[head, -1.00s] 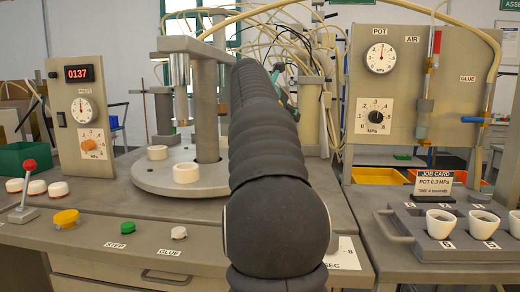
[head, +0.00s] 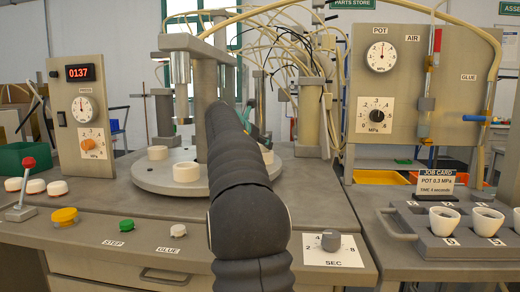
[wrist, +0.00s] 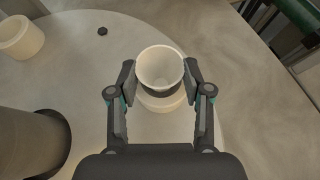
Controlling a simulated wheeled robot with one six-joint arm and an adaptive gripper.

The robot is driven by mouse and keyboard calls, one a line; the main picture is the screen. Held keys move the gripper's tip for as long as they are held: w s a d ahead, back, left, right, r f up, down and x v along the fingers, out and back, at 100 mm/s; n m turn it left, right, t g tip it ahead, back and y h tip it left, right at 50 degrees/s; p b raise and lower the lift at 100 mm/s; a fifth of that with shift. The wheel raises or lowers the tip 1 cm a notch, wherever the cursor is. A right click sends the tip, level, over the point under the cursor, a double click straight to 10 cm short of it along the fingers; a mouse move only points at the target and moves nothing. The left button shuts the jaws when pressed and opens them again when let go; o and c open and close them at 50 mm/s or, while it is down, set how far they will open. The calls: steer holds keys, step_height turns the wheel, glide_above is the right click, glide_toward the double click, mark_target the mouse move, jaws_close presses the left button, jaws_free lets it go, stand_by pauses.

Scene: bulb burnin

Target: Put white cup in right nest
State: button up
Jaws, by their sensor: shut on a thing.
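A white cup (wrist: 160,66), open side up, is between the two fingers of my gripper (wrist: 160,75) in the wrist view. The gripper is shut on it. A pale ring nest (wrist: 160,102) shows directly below the cup, partly covered by it; I cannot tell whether the cup touches it. Another pale nest (wrist: 20,38) stands at the upper left of the wrist view. In the head view, nests (head: 157,153) and (head: 186,172) stand on the round grey turntable (head: 150,182).
A thick grey post (wrist: 30,145) rises from the turntable at the wrist view's lower left. A small dark piece (wrist: 102,31) lies on the turntable. A grey tray (head: 450,240) with white cups (head: 443,219) sits at the right. A press panel (head: 85,120) stands at the left.

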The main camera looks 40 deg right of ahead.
steer(key=shift+f, duration=0.3)
steer(key=o, duration=0.7)
steer(key=shift+o, duration=0.2)
steer(key=shift+r, duration=0.1)
steer(key=shift+a+r, duration=0.15)
steer(key=shift+a, duration=0.1)
steer(key=v, duration=1.1)
steer(key=shift+a+r, duration=0.2)
steer(key=shift+s, duration=0.1)
